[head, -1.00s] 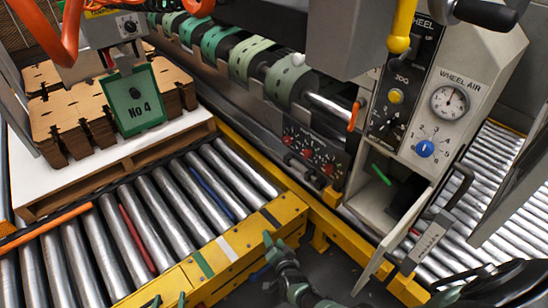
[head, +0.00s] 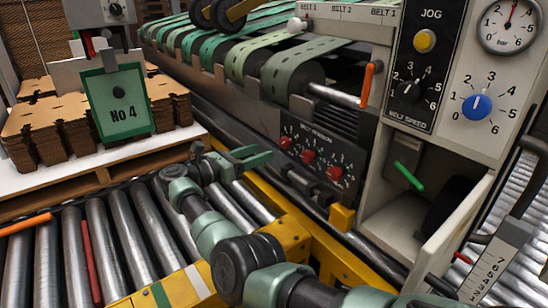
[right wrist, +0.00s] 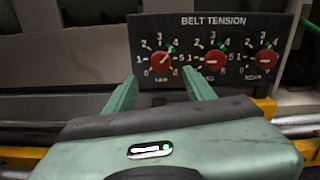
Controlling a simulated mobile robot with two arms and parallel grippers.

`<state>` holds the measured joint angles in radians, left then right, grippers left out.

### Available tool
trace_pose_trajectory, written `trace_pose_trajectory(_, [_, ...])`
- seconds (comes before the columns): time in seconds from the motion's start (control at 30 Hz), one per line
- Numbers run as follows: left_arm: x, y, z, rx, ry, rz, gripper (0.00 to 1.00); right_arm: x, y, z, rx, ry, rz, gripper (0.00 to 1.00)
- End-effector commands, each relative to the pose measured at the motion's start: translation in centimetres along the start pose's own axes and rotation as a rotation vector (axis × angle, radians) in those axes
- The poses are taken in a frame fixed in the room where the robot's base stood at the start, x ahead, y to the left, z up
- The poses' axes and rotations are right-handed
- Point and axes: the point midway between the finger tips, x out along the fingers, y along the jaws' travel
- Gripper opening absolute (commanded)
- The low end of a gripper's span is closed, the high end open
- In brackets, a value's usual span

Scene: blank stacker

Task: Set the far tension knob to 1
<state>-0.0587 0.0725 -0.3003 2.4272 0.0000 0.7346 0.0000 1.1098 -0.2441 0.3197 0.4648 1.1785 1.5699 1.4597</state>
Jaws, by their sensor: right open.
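The belt tension panel (head: 318,158) is dark, with three red knobs in a row on the machine's side. The far tension knob (right wrist: 162,61) is the leftmost in the right wrist view, its pointer tilted up and right, near 4. It also shows in the head view (head: 286,142). The middle knob (right wrist: 215,59) and near knob (right wrist: 267,58) sit to its right. My right gripper (head: 252,158) is open and empty, left of the panel in the head view. In the right wrist view its fingers (right wrist: 162,88) point at the far knob, apart from it. My left gripper is out of view.
A yellow frame rail (head: 283,218) and a roller conveyor (head: 120,240) lie below. Cardboard blanks stack on a pallet (head: 100,172) at left. A control box (head: 445,80) with a blue knob stands at right. An orange lever (head: 367,84) sticks out above the panel.

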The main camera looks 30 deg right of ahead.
Motion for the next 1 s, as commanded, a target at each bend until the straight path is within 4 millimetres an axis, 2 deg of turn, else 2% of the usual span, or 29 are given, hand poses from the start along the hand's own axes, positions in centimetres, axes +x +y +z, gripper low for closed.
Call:
trace_pose_trajectory(0.4, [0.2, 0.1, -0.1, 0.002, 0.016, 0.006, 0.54, 6.0, -0.1, 0.0, 0.002, -0.001, -0.006, 0.54])
trace_pose_trajectory(0.5, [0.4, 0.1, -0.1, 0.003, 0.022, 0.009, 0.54, 7.0, -0.1, 0.0, 0.001, 0.000, -0.004, 0.54])
trace_pose_trajectory(0.87, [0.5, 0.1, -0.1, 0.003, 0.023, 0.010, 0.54, 7.7, -0.1, 0.1, 0.000, -0.001, -0.002, 0.54])
trace_pose_trajectory(0.97, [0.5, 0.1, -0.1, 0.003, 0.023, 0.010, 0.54, 7.7, -0.1, 0.1, 0.000, -0.001, -0.002, 0.29])
trace_pose_trajectory(1.0, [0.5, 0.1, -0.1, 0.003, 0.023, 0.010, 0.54, 7.7, -0.1, 0.1, 0.000, -0.001, -0.002, 0.18])
